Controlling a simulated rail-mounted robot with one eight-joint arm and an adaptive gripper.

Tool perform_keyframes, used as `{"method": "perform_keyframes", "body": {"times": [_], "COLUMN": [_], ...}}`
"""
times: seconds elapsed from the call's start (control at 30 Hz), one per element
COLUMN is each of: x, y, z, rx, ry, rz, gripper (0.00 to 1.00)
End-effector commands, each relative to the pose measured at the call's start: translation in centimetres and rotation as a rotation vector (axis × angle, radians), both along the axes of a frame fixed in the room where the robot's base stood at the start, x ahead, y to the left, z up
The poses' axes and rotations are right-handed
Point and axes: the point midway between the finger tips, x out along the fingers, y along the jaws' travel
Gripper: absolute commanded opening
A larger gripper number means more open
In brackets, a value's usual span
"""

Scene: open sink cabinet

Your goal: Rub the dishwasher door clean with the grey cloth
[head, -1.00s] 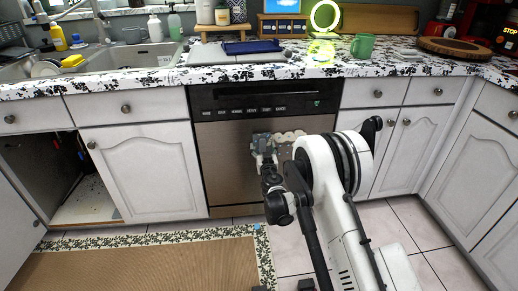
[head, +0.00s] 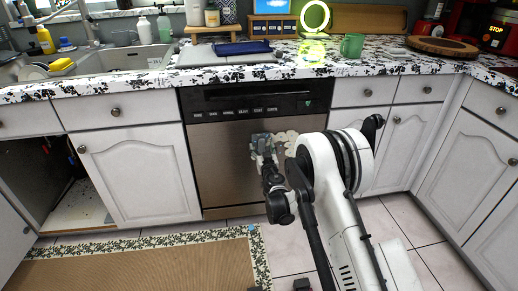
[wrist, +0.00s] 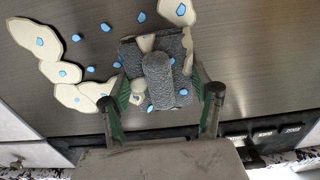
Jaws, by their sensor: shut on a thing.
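The dishwasher door (head: 225,178) is a closed brown-grey metal panel under a black control strip. Cream patches (head: 287,137) lie on its middle right. In the wrist view the door (wrist: 235,50) shows cream patches (wrist: 50,72) in an arc left of the cloth, one above it and bits at its edges, with small blue spots on and among them. The grey cloth (wrist: 128,56), a textured folded pad, lies against the door, covering part of it. My gripper (wrist: 162,92) is shut on the cloth's raised middle ridge. In the head view my gripper (head: 263,147) is at the door's middle.
A speckled counter (head: 135,83) overhangs the door, holding a green mug (head: 352,46) and a blue tray (head: 243,47). White cabinets (head: 137,170) flank the door; the one at far left is open. A brown mat (head: 150,266) lies on the floor.

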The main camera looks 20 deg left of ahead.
Motion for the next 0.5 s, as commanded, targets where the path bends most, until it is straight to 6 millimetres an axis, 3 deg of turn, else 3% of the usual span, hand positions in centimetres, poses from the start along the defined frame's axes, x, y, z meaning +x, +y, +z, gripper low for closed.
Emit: {"method": "perform_keyframes", "body": {"times": [0.5], "x": [0.58], "y": [-1.2], "z": [-0.01], "rx": [0.0], "ry": [0.001], "rz": [-0.001], "gripper": [0.39]}}
